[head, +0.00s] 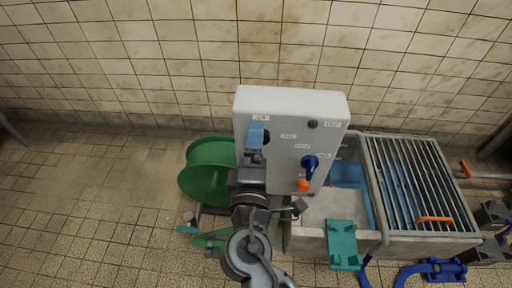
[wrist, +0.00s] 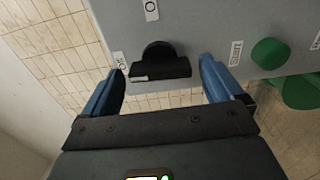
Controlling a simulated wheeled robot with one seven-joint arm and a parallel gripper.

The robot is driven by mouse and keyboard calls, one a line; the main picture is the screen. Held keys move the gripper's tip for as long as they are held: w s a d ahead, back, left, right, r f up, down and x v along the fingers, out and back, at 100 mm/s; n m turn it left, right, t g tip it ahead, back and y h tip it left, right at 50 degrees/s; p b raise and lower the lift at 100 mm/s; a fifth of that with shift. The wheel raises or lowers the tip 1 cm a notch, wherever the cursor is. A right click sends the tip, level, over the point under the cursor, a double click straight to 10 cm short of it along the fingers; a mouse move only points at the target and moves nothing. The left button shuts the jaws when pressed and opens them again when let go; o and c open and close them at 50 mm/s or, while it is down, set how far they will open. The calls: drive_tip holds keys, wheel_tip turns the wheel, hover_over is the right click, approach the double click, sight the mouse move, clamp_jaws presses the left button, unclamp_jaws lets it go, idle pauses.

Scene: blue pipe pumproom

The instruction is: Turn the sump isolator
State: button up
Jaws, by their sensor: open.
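A black rotary switch (wrist: 160,66) with a bar handle sits on the face of a grey control box (head: 285,150). A small white mark shows at the left end of the handle, and small labels lie around the switch. I take it to be the sump isolator, but no label naming it is readable. My gripper (head: 256,134) is at the upper left of the box face. In the wrist view its two blue fingers (wrist: 162,82) are apart on either side of the handle, with gaps at both sides. In the head view the gripper largely covers the switch.
A green button (wrist: 270,53) is right of the switch. A blue handle (head: 310,165) and an orange part (head: 302,185) are lower on the box. A green hose reel (head: 208,168) stands left; a basin with a metal grate (head: 420,180) stands right. Floor at left is clear.

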drive_tip(key=s, duration=0.8)
drive_tip(key=shift+b, duration=0.4)
drive_tip(key=shift+f, duration=0.1)
drive_tip(key=s+d+f+m+g+y+p, duration=0.1)
drive_tip(key=s+d+f+m+g, duration=0.1)
drive_tip(key=s+d+f+m, duration=0.4)
drive_tip(key=s+d+f+m+g+y+p, duration=0.1)
drive_tip(key=s+d+g, duration=0.2)
drive_tip(key=s+d, duration=0.55)
drive_tip(key=s+d+r+m+t, duration=0.1)
drive_tip(key=s+d+r+m, duration=0.3)
drive_tip(key=s+r+m, duration=0.1)
drive_tip(key=s+d+r+m+h+p, duration=0.1)
drive_tip(key=s+d+r+m, duration=0.4)
drive_tip(key=s+r, duration=0.3)
drive_tip(key=shift+s+r+m+t, duration=0.15)
drive_tip(key=shift+s+m+t, duration=0.25)
drive_tip(key=shift+s, duration=0.65)
